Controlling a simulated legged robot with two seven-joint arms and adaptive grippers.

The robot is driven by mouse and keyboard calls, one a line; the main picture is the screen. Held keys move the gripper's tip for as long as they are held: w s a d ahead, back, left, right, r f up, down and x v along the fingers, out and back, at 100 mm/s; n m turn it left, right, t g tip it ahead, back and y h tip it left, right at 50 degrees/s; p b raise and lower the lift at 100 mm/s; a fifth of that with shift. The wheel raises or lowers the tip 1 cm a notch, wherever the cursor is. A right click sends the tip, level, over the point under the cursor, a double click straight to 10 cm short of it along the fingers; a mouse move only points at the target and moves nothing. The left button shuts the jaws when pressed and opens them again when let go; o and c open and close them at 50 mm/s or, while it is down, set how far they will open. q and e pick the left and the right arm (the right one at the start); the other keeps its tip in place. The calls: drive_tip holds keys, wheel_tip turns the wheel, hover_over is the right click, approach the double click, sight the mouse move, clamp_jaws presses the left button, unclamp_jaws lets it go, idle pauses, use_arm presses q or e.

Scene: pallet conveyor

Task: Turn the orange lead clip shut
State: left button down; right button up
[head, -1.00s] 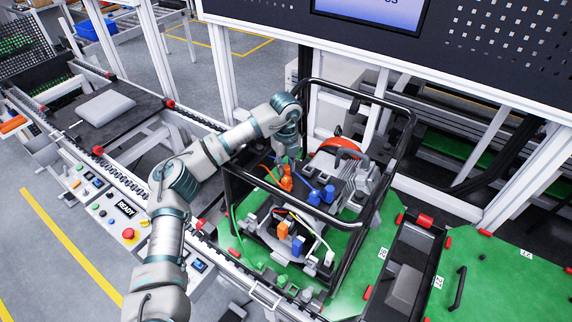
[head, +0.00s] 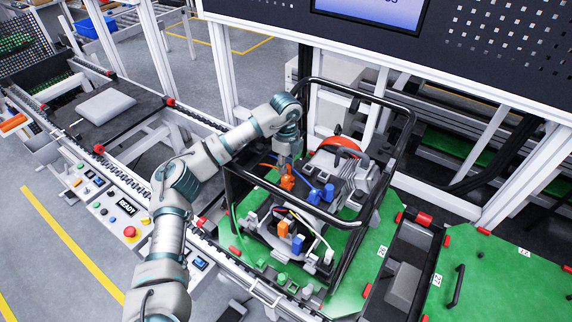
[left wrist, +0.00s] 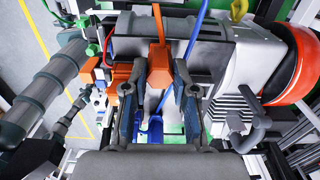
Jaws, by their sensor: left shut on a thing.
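The orange lead clip (head: 287,182) sits on the engine unit inside the black tube frame, below my left gripper (head: 284,166). In the left wrist view the orange clip (left wrist: 159,62) stands between the two fingertips of my left gripper (left wrist: 160,72), which is shut on it. An orange cable leads away from the clip. How far the clip is turned cannot be told. My right gripper is in neither view.
Blue clips (head: 321,194) sit just right of the orange clip. Another orange part (head: 283,230) and a blue one (head: 297,243) are lower on the unit. The black tube frame (head: 345,250) surrounds the work area. A grey bin (head: 405,285) stands at the right.

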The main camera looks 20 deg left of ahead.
use_arm(q)
drive_tip(key=shift+w, duration=0.1)
drive_tip(key=c, duration=0.9)
unclamp_jaws()
wheel_tip(320, 180, up, 12)
drive_tip(key=shift+w+f, duration=0.1)
drive_tip(key=shift+a, duration=0.1)
